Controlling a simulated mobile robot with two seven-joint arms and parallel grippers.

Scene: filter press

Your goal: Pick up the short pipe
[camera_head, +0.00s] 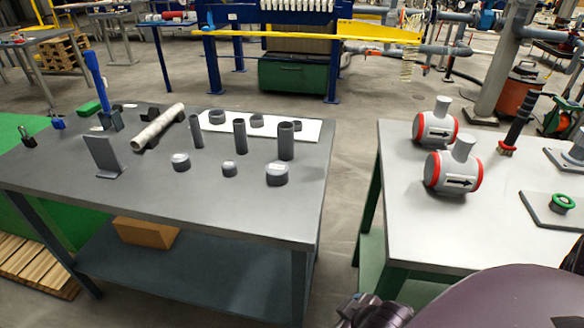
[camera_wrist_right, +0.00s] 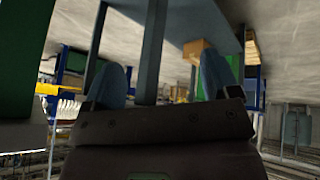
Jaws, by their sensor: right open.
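Three dark grey upright pipes stand on the grey table in the head view: a narrow one (camera_head: 196,131), a middle one (camera_head: 239,136) and a wider one (camera_head: 286,141). They look close in height, so I cannot tell which is the short pipe. My right gripper (camera_wrist_right: 162,78) shows in the right wrist view with its two blue fingers spread apart and nothing between them. In the head view, part of my right arm shows at the bottom right, away from the pipes. My left gripper is not in view.
The grey table (camera_head: 140,200) also holds short round fittings (camera_head: 276,173), a long mottled tube (camera_head: 158,126), an angled plate (camera_head: 102,155) and a white board (camera_head: 215,132). A lighter table (camera_head: 410,215) at right carries two red-ringed valve bodies (camera_head: 453,170). A floor gap separates the tables.

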